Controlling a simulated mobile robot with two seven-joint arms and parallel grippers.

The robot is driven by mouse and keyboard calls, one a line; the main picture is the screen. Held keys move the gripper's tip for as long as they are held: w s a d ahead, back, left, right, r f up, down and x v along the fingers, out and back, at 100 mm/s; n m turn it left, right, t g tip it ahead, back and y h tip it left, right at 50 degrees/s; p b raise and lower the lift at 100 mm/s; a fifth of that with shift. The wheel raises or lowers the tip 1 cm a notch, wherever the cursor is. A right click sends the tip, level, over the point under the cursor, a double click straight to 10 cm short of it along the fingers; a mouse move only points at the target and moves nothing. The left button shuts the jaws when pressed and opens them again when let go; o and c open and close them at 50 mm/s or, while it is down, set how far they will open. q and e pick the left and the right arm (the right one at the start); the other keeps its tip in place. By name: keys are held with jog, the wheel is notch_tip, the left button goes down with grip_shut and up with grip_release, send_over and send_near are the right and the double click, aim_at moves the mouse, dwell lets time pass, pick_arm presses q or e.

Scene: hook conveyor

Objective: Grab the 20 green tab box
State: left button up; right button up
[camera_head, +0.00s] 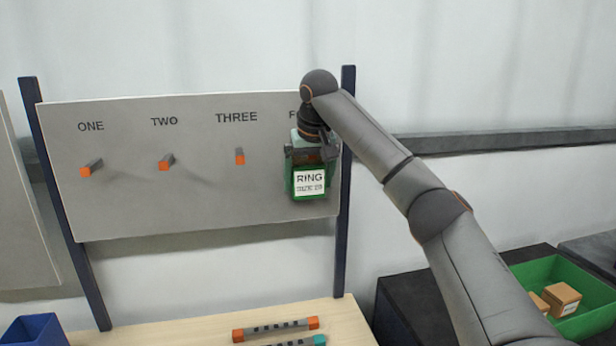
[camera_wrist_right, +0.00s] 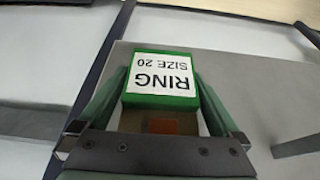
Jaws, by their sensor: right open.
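A green box (camera_head: 309,194) with a white label reading RING hangs on the board's fourth peg, below a partly hidden word. In the right wrist view the box (camera_wrist_right: 163,102) shows upside down, and its label reads RING SIZE 20. The orange peg end (camera_wrist_right: 162,127) shows beside the box, close to my palm. My right gripper (camera_head: 311,152) is at the top of the box, with its fingers open on either side of it. I cannot tell whether the fingers touch it. My left gripper is not in view.
The grey board (camera_head: 150,210) has bare orange-tipped pegs under ONE, TWO and THREE. An orange-ended bar (camera_head: 275,329) lies on the wooden table (camera_head: 180,328). A blue bin (camera_head: 35,331) stands at the left; a green bin (camera_head: 545,268) with brown boxes is at the right.

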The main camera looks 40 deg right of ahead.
jog(key=shift+c, duration=0.2)
jog(key=c, duration=1)
jog(key=shift+c, duration=0.2)
jog(key=shift+r, duration=0.1)
